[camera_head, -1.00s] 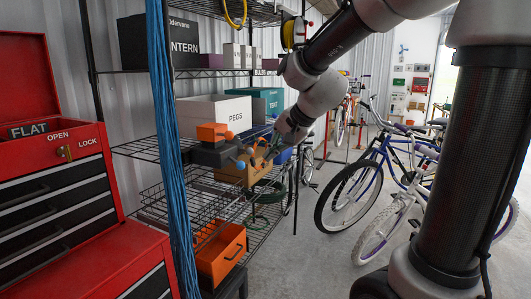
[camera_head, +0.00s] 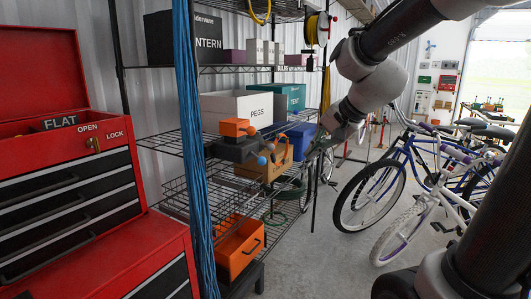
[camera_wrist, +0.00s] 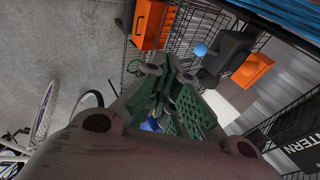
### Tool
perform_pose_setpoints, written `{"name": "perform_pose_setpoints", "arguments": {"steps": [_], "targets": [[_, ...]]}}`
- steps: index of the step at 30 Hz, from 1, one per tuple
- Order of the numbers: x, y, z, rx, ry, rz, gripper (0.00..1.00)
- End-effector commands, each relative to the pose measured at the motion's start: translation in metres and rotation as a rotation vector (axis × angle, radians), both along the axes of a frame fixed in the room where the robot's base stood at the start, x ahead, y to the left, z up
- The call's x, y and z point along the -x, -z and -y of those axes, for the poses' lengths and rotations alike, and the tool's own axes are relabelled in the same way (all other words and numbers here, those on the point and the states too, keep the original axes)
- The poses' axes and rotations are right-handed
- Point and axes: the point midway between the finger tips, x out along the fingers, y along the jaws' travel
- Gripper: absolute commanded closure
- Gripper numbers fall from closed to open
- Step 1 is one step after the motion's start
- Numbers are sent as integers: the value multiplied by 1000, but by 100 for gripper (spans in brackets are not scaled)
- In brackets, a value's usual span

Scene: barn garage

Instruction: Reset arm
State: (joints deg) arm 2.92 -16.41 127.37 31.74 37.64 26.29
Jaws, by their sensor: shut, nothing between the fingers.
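My gripper (camera_head: 318,147) hangs in the air at the right front of the wire shelf rack, pointing down and left. In the wrist view my gripper (camera_wrist: 168,98) shows its green-padded fingers close together with nothing held.
The wire shelf (camera_head: 176,140) holds a PEGS box (camera_head: 240,107), a teal box (camera_head: 288,99), a blue bin (camera_head: 301,135) and a dark block (camera_head: 236,150). An orange drawer box (camera_head: 238,248) sits low. A red tool chest (camera_head: 60,165) is left; bikes (camera_head: 372,190) stand right.

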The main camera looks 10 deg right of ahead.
Motion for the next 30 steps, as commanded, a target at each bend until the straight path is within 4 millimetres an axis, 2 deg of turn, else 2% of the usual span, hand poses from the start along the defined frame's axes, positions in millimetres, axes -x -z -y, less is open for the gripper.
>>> {"name": "perform_pose_setpoints", "arguments": {"steps": [3,5,8,12,15,18,21,30], "targets": [[3,2,-1,27,-44,1,100],[15,12,3,92,-129,-28,100],[54,33,15,234,-302,-92,100],[131,44,41,469,-567,-153,100],[172,46,57,595,-679,-173,100],[195,45,67,668,-710,-163,100],[203,40,67,693,-703,-126,100],[203,34,66,699,-697,-100,100]]}}
